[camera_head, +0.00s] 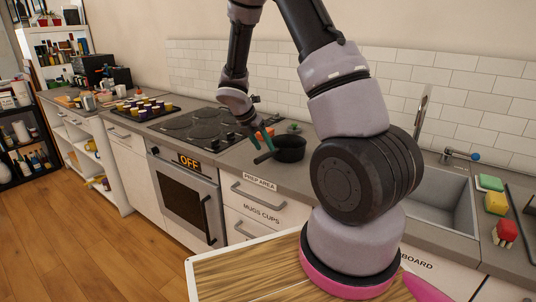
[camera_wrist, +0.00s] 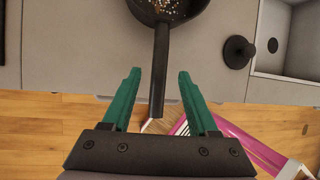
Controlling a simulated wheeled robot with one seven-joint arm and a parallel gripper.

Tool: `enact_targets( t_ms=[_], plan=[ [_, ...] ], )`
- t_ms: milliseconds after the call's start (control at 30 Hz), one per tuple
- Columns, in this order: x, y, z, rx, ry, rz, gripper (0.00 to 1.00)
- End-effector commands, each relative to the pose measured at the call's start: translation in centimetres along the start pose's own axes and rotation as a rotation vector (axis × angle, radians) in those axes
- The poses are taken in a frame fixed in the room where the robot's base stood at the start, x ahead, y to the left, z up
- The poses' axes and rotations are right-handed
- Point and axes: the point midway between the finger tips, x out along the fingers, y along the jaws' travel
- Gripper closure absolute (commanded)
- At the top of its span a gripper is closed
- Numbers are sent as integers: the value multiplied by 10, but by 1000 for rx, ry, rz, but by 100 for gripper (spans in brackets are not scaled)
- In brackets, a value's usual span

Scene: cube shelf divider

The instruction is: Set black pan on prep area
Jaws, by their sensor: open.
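The black pan (camera_head: 290,148) sits on the grey counter between the stove and the sink, above the drawer labelled "PREP AREA" (camera_head: 260,183). Its handle points toward the counter's front edge. In the wrist view the pan (camera_wrist: 178,12) is at the top edge, partly cut off, with small light bits inside. Its handle (camera_wrist: 160,70) runs down between my green fingers. My gripper (camera_wrist: 160,75) is open, with a gap on each side of the handle. In the head view my gripper (camera_head: 262,138) is just above the handle, beside the pan.
The stove (camera_head: 195,128) with a tray of cups (camera_head: 145,108) beyond it is to the left. The sink (camera_head: 440,200) is to the right, with sponges (camera_head: 490,183) beside it. A dark round object (camera_wrist: 238,52) stands on the counter near the pan.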

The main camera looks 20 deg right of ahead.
Motion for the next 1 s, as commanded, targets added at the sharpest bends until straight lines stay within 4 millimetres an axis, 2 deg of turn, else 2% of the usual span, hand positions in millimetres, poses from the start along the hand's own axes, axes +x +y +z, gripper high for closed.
enact_targets(
  t_ms=[33,200,367,467,567,700,833,1000],
  plan=[
    [-12,1,1,2,-2,4,40],
    [-42,1,0,1,-1,2,40],
    [-57,0,1,6,0,1,40],
    [-70,-6,4,75,9,13,40],
    [-96,-24,11,268,40,42,40],
    [-149,-64,18,705,131,99,40],
    [-195,-103,15,1134,255,141,40],
    [-248,-152,1,1663,467,171,40]
  ],
)
